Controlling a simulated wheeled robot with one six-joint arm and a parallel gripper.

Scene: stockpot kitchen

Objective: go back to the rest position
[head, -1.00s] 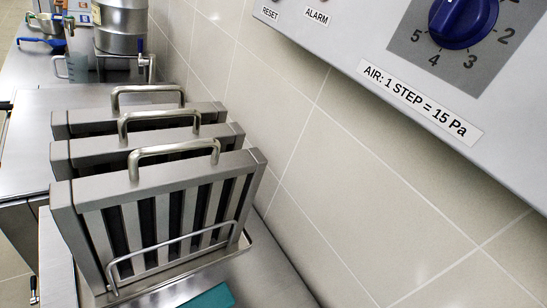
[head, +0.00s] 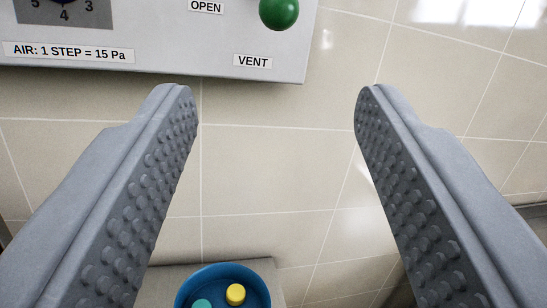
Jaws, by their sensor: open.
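My gripper (head: 268,92) is open and empty in the head view. Its two grey fingers with studded inner pads stand wide apart, with the tiled wall (head: 270,170) showing between them. The fingertips lie in the picture just below the lower edge of a grey control panel (head: 180,60). No fingertip is seen to touch anything. No rest position is marked in view.
Below, a blue bowl (head: 185,290) holds a yellow piece (head: 235,294) and a teal piece (head: 202,304), on a grey surface (head: 160,285).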

